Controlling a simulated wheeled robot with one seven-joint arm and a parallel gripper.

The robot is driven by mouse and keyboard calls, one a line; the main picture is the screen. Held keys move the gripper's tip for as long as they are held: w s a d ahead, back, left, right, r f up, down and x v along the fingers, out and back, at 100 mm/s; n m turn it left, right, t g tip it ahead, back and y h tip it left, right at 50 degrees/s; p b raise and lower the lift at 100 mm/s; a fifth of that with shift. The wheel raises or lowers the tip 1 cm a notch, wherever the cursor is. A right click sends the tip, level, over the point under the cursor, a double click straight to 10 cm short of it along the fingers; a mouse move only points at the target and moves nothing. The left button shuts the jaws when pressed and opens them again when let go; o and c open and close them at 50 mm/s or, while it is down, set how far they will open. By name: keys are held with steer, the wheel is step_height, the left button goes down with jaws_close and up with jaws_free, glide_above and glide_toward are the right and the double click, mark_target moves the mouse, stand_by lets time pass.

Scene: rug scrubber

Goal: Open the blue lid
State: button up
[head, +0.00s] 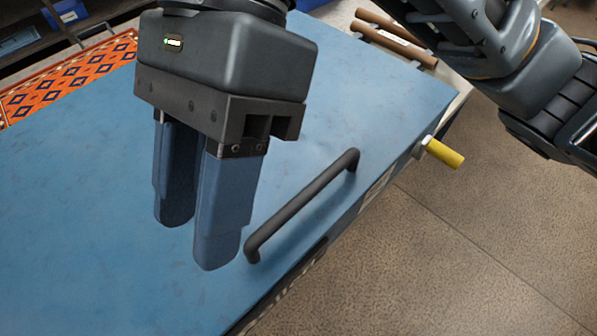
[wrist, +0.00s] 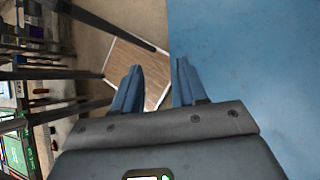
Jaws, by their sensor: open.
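The blue lid (head: 80,210) is a broad flat panel and looks shut. It fills much of the head view and the right side of the wrist view (wrist: 250,70). A black bar handle (head: 303,204) is fixed near its front right edge. My gripper (head: 195,240) points down over the lid with its two blue fingers apart and nothing between them. In the head view its nearer fingertip is just left of the handle's lower end; I cannot tell the height gap. In the wrist view the fingers (wrist: 157,82) show near the lid's edge.
A yellow-ended knob (head: 443,153) sticks out at the right side. Brown rolls (head: 397,38) lie behind the lid. An orange patterned rug (head: 75,80) is at the far left. Tan floor (head: 470,260) is clear on the right. Shelving (wrist: 30,90) fills the wrist view's left.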

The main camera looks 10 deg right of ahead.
mark_target(312, 185)
steer(key=w+d+f+t+h, duration=0.3)
steer(key=w+d+t+h, duration=0.2)
steer(key=w+d, duration=0.3)
steer(key=f, duration=0.5)
steer(key=s+d+f, duration=0.1)
steer(key=f, duration=0.1)
steer(key=shift+d+f, duration=0.1)
steer(key=shift+f, duration=0.1)
jaws_close()
